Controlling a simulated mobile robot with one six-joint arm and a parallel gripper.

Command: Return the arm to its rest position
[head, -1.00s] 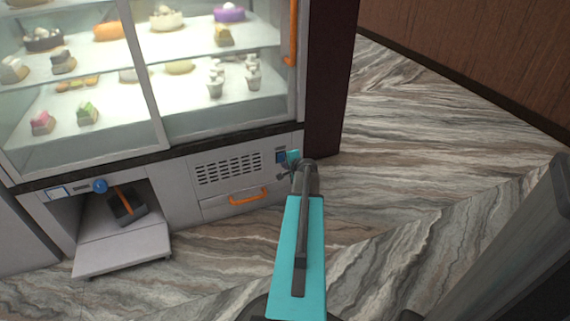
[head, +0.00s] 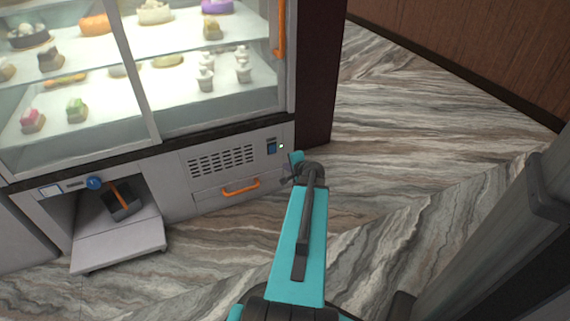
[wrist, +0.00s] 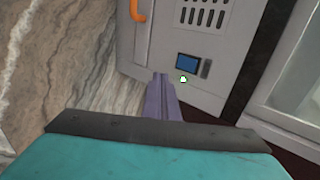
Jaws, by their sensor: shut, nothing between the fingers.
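My teal arm reaches forward from the bottom of the head view. My gripper (head: 287,169) is at its far end, low in front of the display case's base panel, small and partly hidden by the wrist. In the wrist view its purple fingers (wrist: 161,97) are together with nothing between them. They point at the panel, just below a blue display (wrist: 187,62) and a lit green light (wrist: 183,79). I cannot tell the exact gap to the panel. The display (head: 271,148) and green light (head: 281,146) also show in the head view, above the gripper.
The glass display case (head: 150,130) holds sweets on shelves. Its base has a vent (head: 222,160), an orange drawer handle (head: 240,187) and, left, an open bay with a lowered flap (head: 118,245) and a dark scoop-like item (head: 122,203). Marble floor (head: 430,150) right of the case is clear.

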